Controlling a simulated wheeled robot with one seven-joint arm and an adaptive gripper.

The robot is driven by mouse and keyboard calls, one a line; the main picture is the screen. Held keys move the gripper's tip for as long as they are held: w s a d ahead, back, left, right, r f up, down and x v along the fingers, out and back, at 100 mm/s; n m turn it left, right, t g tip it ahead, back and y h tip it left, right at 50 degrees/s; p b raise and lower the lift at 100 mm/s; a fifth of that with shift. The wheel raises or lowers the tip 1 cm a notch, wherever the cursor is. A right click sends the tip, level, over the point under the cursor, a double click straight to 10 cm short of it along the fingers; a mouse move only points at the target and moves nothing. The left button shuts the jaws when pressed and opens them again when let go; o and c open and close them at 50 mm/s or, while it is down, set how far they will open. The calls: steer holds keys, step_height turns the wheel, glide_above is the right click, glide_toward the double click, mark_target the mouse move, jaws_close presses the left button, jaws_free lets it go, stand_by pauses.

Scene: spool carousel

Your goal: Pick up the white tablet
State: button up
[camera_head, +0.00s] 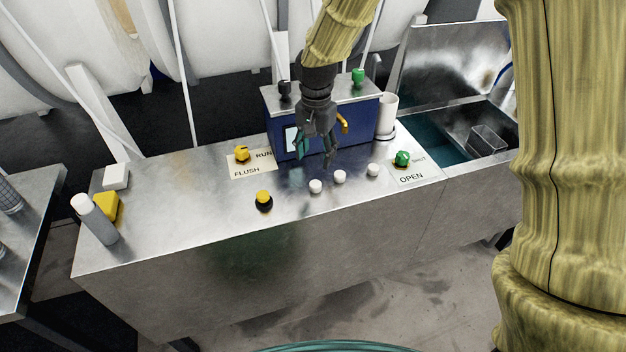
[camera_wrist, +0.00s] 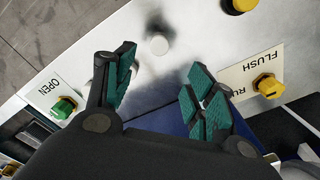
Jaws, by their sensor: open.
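Three small round white tablets lie on the metal counter in the head view: the left one (camera_head: 316,186), the middle one (camera_head: 339,177) and the right one (camera_head: 373,169). In the wrist view one white tablet (camera_wrist: 157,45) shows in the clear just beyond the gap between the fingertips. Another pale round shape shows beside the left finger, partly hidden by it. My gripper (camera_head: 315,158) is open and empty, pointing down above the counter behind the left and middle tablets. Its green-padded fingers also show spread in the wrist view (camera_wrist: 162,68).
A blue box (camera_head: 358,112) stands close behind my gripper. A yellow knob (camera_head: 241,153), a yellow button (camera_head: 264,197) and a green knob (camera_head: 402,158) stick up nearby. A white cup (camera_head: 387,115) and open basin (camera_head: 440,140) are right. The left counter has free room.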

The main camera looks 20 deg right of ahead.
glide_above(315, 183)
steer(key=f, duration=0.4)
steer(key=shift+w+d+f+p, duration=0.15)
steer(key=shift+d+f+p, duration=0.25)
steer(key=shift+s+a+f+p, duration=0.15)
steer(key=shift+f+p, duration=0.15)
steer(key=shift+f, duration=0.45)
steer(key=shift+a+f+p, duration=0.1)
steer(key=shift+f+p, duration=0.15)
steer(key=shift+f, duration=0.5)
steer(key=shift+s+a+f+p, duration=0.15)
steer(key=shift+f+p, duration=0.15)
steer(key=shift+f, duration=0.95)
steer(key=c, duration=1)
